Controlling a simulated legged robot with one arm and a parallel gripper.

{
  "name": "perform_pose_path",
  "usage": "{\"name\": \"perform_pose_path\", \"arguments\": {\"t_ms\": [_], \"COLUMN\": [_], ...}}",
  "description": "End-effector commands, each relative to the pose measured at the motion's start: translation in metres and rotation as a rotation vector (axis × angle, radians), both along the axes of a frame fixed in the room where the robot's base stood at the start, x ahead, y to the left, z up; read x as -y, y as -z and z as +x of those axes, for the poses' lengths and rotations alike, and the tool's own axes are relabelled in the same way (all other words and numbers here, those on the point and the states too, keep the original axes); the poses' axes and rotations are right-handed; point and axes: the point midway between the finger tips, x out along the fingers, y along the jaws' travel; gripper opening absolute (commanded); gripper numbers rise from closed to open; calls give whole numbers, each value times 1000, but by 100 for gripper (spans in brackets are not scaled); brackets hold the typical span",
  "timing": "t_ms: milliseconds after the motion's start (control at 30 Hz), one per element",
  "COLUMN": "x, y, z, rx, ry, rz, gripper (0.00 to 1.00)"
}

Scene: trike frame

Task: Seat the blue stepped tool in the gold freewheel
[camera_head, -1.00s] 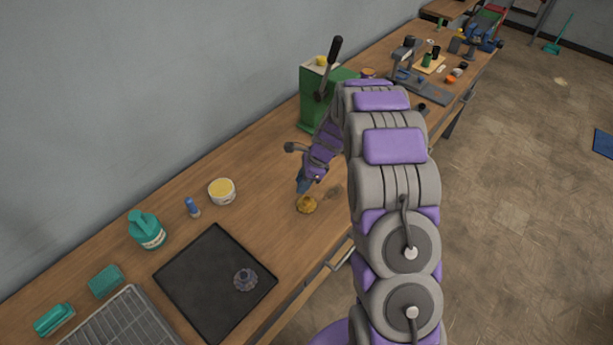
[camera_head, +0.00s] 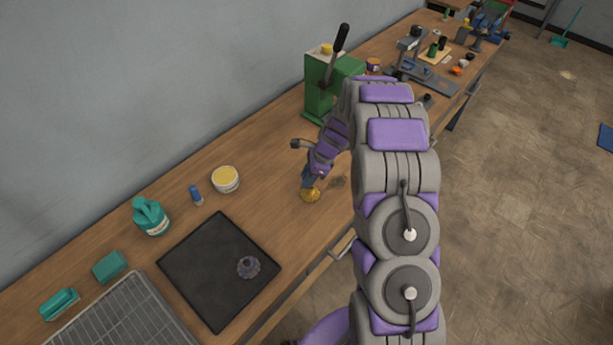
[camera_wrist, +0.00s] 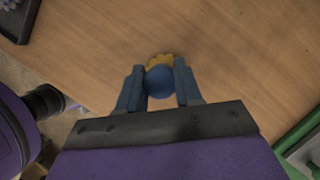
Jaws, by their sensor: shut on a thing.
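The gold freewheel (camera_head: 311,195) lies on the wooden bench, below my gripper (camera_head: 307,182). In the wrist view, my gripper (camera_wrist: 158,80) is shut on the blue stepped tool (camera_wrist: 160,84), whose round blue end shows between the two fingers. The toothed gold rim of the freewheel (camera_wrist: 160,59) shows just behind the tool. The tool is directly over the freewheel or touching it. Its lower end is hidden, so I cannot tell whether it is inside the freewheel.
A green press (camera_head: 322,92) stands behind my arm. A black mat (camera_head: 200,270) with a dark cog (camera_head: 248,267) lies at the left. A yellow-topped tub (camera_head: 225,179), a small blue bottle (camera_head: 196,195) and a teal bottle (camera_head: 150,216) stand along the wall side. Bench around the freewheel is clear.

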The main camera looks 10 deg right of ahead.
Motion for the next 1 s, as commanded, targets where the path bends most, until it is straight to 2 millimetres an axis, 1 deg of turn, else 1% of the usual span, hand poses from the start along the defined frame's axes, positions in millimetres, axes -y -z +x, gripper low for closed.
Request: {"name": "perform_pose_path", "arguments": {"t_ms": [133,1000], "x": [4,11], "y": [0,0], "z": [0,-1], "rx": [1,2], "ry": [2,3], "rz": [4,8], "gripper": [1,1]}}
